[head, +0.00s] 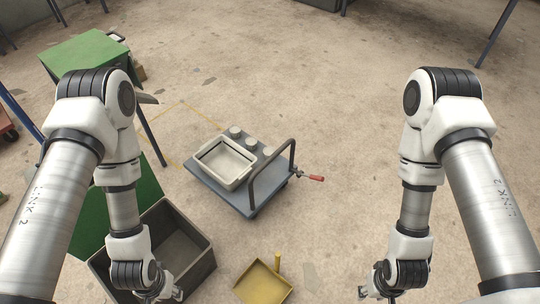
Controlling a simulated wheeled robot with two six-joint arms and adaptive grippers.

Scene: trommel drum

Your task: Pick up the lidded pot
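Small grey round-topped containers stand along the far edge of a blue-grey cart: one at the left (235,132), one in the middle (251,143) and one at the right (268,151). They are too small in the head view to tell whether any is a lidded pot. My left gripper (177,293) is at the bottom edge, over the right front part of a dark crate and well short of the cart. My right gripper (365,292) is at the bottom edge above bare floor. Both are small and partly cut off, so their opening is unclear.
The cart (222,193) carries a beige open basin (227,164) and has a dark push handle (271,172). A red-handled tool (315,178) juts out right. The dark crate (205,270), yellow pan (263,284) and green table (85,55) stand around. Floor at right is clear.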

